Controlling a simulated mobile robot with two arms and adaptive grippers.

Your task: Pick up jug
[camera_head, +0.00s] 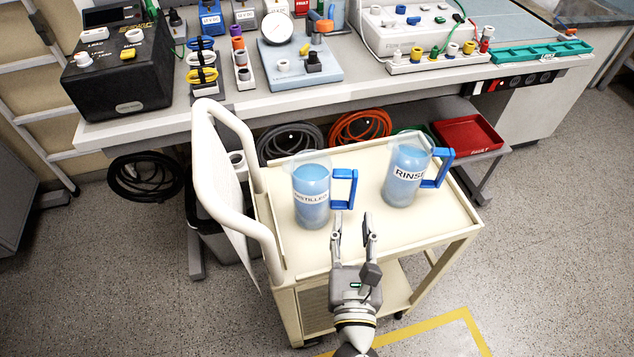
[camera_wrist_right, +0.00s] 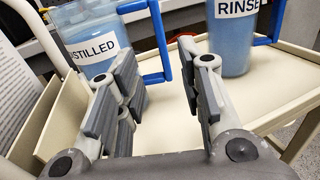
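Two clear jugs of blue liquid with blue handles stand upright on a cream cart. The jug labelled "DISTILLED" (camera_head: 311,192) is on the left, its handle (camera_head: 345,187) facing right; it also shows in the right wrist view (camera_wrist_right: 88,30). The jug labelled "RINSE" (camera_head: 405,172) is on the right, partly cut off in the right wrist view (camera_wrist_right: 232,40). My right gripper (camera_head: 353,222) is open and empty, its fingers pointing at the DISTILLED jug's handle from the front. In the right wrist view the handle appears beyond and between the fingers (camera_wrist_right: 160,85). My left gripper is not in view.
The cart top (camera_head: 350,250) is otherwise bare, with a tall cream push handle (camera_head: 215,170) at its left. A workbench (camera_head: 300,98) with test equipment stands behind. A red tray (camera_head: 467,134) sits on its lower shelf.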

